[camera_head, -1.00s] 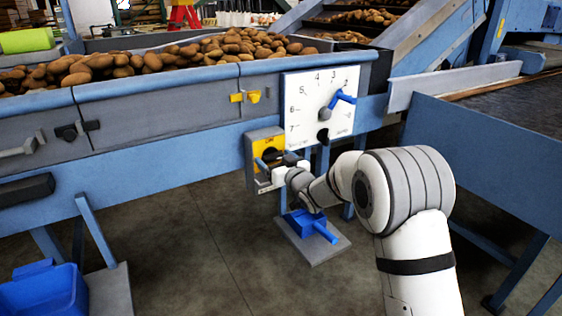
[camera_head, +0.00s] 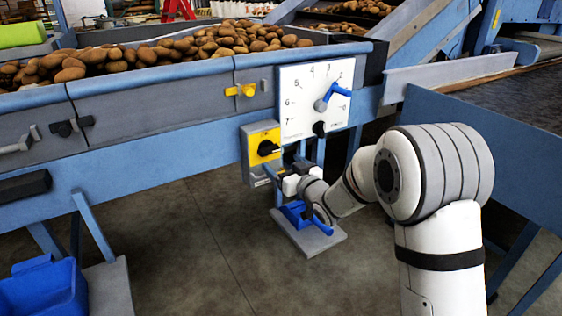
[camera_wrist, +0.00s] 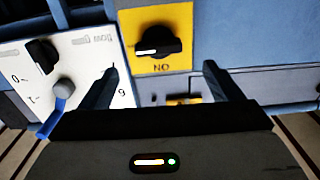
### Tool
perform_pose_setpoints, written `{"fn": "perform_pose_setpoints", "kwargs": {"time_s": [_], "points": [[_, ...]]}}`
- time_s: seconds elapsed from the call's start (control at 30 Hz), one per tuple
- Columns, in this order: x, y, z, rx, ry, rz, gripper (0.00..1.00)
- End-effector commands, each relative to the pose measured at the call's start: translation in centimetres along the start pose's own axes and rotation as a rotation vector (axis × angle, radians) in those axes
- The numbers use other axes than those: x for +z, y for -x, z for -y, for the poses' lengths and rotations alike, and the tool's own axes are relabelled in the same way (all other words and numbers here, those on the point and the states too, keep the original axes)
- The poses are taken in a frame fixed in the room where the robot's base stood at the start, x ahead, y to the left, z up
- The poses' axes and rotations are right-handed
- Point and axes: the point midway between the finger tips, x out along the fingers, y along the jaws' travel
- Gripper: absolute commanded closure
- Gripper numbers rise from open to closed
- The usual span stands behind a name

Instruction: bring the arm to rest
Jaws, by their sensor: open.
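My arm reaches from the lower right toward the grader's side. My gripper (camera_head: 275,178) is small in the head view, just below the yellow switch plate (camera_head: 251,144). In the wrist view my gripper (camera_wrist: 160,70) has its two dark fingers spread wide with nothing between them. The black rotary knob (camera_wrist: 157,42) on the yellow plate lies beyond the fingertips, apart from them, near a label reading ON upside down. The knob also shows uncovered in the head view (camera_head: 267,148).
A white dial panel (camera_head: 302,92) with a blue lever (camera_head: 333,92) stands right above the gripper. A blue pedal (camera_head: 303,213) on a grey plate is below it. A potato-filled trough (camera_head: 150,82) runs left. A blue bin (camera_head: 44,289) stands lower left. Open floor lies between.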

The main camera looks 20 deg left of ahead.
Motion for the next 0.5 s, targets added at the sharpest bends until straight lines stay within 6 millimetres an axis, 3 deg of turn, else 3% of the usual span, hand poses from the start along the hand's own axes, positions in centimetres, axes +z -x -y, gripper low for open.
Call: {"fn": "perform_pose_setpoints", "kwargs": {"time_s": [0.33, 0.43, 0.5], "points": [[-0.1, 0.1, -0.1, 0.003, 0.001, 0.001, 0.15], [-1.6, 0.7, -1.1, 0.035, 0.005, 0.026, 0.15], [-3.6, 2.0, -2.7, 0.090, 0.012, 0.071, 0.15]]}}
